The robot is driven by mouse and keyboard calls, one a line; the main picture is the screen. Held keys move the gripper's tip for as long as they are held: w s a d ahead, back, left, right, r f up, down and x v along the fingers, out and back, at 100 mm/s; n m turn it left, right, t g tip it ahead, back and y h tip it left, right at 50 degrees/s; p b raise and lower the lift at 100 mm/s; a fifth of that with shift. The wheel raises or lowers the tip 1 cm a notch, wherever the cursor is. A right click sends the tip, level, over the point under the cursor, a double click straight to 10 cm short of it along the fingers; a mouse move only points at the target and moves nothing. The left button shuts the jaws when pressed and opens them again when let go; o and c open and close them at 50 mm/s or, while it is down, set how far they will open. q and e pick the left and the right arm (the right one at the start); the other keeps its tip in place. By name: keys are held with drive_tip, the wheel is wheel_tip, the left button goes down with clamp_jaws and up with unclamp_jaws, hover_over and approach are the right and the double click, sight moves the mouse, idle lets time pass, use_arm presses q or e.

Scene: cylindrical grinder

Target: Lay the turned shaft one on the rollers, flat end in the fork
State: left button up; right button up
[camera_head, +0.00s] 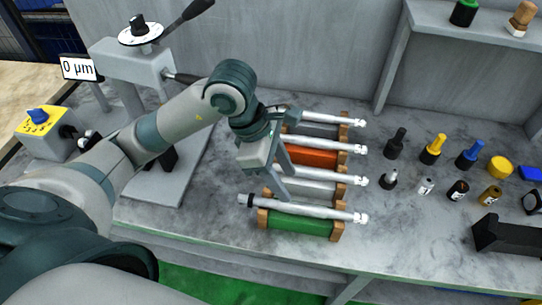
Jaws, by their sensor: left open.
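Several turned shafts lie side by side, each on its own wooden-ended cradle. The nearest shaft (300,208) lies on a green cradle (295,225) with its black-tipped end to the left. Behind it are a shaft (330,178) on a light cradle, a shaft (335,148) on an orange cradle (312,158), and a shaft (330,119) on a grey cradle at the back. I cannot tell which is shaft one. My left gripper (275,190) is open, its fingers pointing down above the light and green cradles. My right gripper is out of view.
A grey machine (135,65) with a dial, lever and "0 µm" display (78,68) stands at the left. A yellow control box (42,128) is beside it. Several small tools and bottles (433,150) stand right of the cradles. A black block (508,238) is at the right edge.

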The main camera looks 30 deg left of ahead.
use_arm(q)
drive_tip(key=v, duration=0.7)
drive_tip(key=shift+r+b, duration=0.15)
drive_tip(key=shift+b, duration=0.25)
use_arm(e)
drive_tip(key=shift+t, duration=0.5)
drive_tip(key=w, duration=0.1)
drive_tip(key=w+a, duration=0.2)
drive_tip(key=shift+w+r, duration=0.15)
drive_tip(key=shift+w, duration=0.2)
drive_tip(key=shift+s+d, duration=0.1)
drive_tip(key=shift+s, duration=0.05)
use_arm(q)
drive_tip(key=shift+s, duration=0.1)
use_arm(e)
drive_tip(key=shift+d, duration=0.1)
